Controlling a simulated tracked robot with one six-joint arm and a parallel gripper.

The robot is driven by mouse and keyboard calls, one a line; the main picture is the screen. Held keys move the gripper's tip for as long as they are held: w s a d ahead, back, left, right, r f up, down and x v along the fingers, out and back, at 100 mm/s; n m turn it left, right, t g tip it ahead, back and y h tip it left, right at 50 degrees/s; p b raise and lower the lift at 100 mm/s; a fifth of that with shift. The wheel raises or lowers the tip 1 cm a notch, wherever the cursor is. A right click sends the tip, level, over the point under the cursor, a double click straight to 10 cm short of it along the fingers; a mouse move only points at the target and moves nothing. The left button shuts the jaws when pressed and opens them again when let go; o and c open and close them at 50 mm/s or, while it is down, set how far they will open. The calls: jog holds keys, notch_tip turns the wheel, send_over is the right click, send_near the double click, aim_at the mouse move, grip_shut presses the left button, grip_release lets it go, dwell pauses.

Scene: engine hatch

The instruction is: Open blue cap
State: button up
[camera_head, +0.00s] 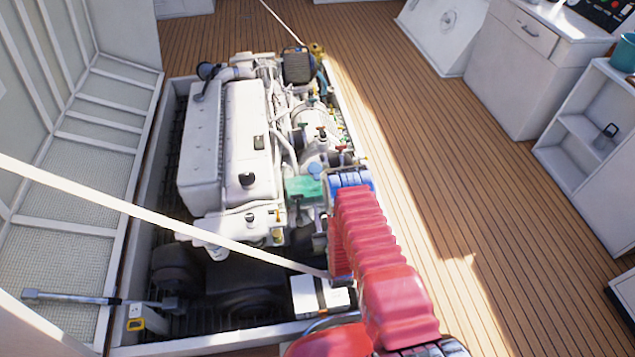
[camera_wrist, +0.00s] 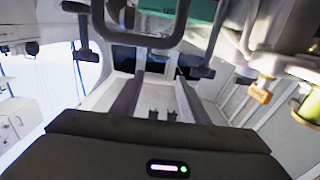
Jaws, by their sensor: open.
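A green block (camera_head: 303,188) lies left of the arm's end.
A dark bent tube (camera_wrist: 140,38) crosses the wrist view beyond the fingers. A brass fitting (camera_wrist: 262,90) is at right. A white rope (camera_head: 150,215) crosses the hatch. The raised hatch cover (camera_head: 80,110) stands at left. Wooden deck (camera_head: 450,170) is clear at right, before white cabinets (camera_head: 520,75).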

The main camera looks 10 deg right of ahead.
aim_at(317, 180)
jog(key=shift+w, duration=0.15)
jog(key=w, duration=1.3)
jog(key=shift+w, duration=0.3)
jog(key=shift+c, duration=0.3)
grip_shut()
jog(key=shift+a, duration=0.25)
jog(key=shift+d+r, duration=0.1)
jog(key=shift+d, duration=0.1)
